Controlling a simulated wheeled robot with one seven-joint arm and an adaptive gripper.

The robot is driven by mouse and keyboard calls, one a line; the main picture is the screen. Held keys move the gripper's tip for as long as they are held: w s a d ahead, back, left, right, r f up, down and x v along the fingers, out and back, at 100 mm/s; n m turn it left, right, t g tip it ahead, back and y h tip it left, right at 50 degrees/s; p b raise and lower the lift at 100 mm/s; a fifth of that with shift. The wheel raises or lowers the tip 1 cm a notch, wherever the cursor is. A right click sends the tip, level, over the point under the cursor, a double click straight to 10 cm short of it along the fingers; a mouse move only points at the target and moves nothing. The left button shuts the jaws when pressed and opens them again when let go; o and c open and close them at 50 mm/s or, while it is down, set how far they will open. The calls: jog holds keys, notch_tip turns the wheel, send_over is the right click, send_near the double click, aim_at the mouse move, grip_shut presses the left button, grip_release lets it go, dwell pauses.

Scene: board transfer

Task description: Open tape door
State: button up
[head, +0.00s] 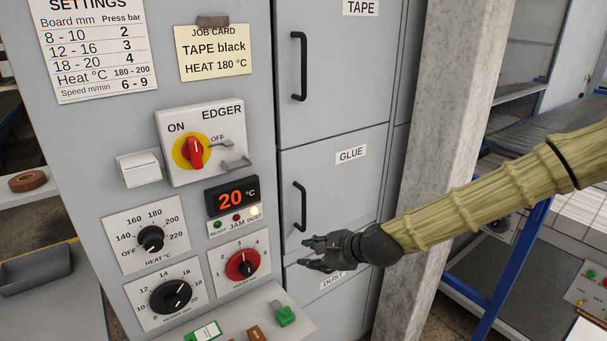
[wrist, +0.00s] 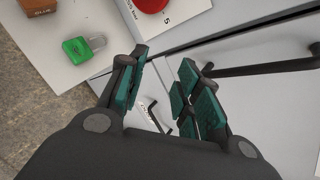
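The tape door (head: 340,90) is the upper grey door of the cabinet in the head view, under a TAPE label. It is shut, and its black vertical handle (head: 299,67) is at its left side. My gripper (head: 304,254) is well below that handle, in front of the lower edge of the glue door (head: 345,190). Its fingers point left and are apart, with nothing held. In the wrist view my gripper (wrist: 164,62) also shows open, with a black bar handle (wrist: 265,68) to the right of the fingers. The tape door's handle cannot be made out there.
The glue door's handle (head: 300,207) is just above my gripper. The control panel has an edger switch (head: 195,152), a heat knob (head: 151,238) and a red knob (head: 242,264). A green padlock (head: 285,314) lies on the ledge. A concrete pillar (head: 440,110) stands right of the doors.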

jog(key=w+d+r+m+t+y, duration=0.1)
jog(key=d+r+m+t+y, duration=0.15)
jog(key=r, duration=1.25)
jog(key=w+d+r+m+t+y, duration=0.1)
jog(key=w+r+m, duration=0.15)
jog(key=r, duration=1.35)
jog(key=w+d+r+m+t+y, duration=0.1)
jog(key=d+r+m+t+y, duration=0.15)
jog(key=r, duration=1.25)
jog(key=shift+m+g+h, duration=0.3)
jog(key=shift+m+g, duration=0.05)
jog(key=shift+g, duration=0.05)
jog(key=shift+p+x, duration=1.5)
jog(key=shift+x, duration=3.9)
jog(key=shift+s+a, duration=0.2)
grip_shut()
